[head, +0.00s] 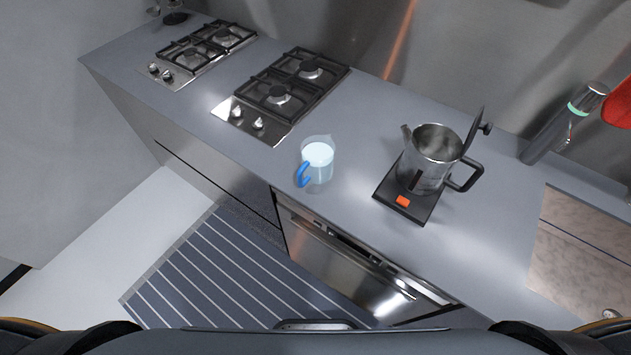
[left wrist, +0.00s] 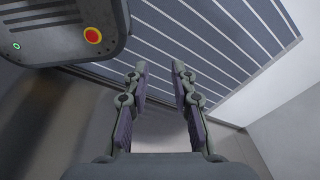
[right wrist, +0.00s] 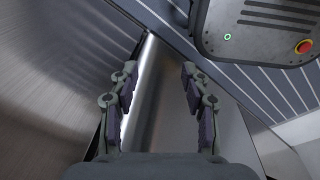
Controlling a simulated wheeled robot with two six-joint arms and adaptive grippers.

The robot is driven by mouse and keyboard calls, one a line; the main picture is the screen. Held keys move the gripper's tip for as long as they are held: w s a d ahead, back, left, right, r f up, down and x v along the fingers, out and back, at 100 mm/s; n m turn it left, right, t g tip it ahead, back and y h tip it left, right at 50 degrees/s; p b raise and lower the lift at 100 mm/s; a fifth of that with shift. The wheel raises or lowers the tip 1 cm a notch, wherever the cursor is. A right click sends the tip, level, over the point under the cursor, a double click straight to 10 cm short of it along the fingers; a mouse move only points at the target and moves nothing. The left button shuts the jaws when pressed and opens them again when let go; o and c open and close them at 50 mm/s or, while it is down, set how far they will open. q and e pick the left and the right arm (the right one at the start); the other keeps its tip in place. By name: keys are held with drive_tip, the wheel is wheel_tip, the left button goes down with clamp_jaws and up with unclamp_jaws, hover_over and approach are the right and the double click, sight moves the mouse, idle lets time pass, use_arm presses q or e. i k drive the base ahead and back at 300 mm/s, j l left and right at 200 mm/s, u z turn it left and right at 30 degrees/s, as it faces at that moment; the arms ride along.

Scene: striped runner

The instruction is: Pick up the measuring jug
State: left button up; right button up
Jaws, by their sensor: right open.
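The measuring jug (head: 318,160) is clear, with a blue handle and pale liquid inside. It stands upright on the grey counter near its front edge in the head view, its handle toward the lower left. My left gripper (left wrist: 157,72) is open and empty in the left wrist view, above the floor and striped runner. My right gripper (right wrist: 158,75) is open and empty in the right wrist view, near a metal front. Neither gripper shows in the head view, and neither wrist view shows the jug.
A steel kettle (head: 430,160) with its lid raised stands on a black base (head: 385,190) right of the jug. Gas hobs (head: 278,96) lie behind and left.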

sight(317, 152)
drive_tip(key=z, duration=1.6)
drive_tip(key=k+j, duration=0.5)
drive_tip(key=j, duration=0.15)
drive_tip(key=k+j+z, duration=0.1)
drive_tip(key=k+j, duration=0.4)
drive_tip(key=j, duration=0.15)
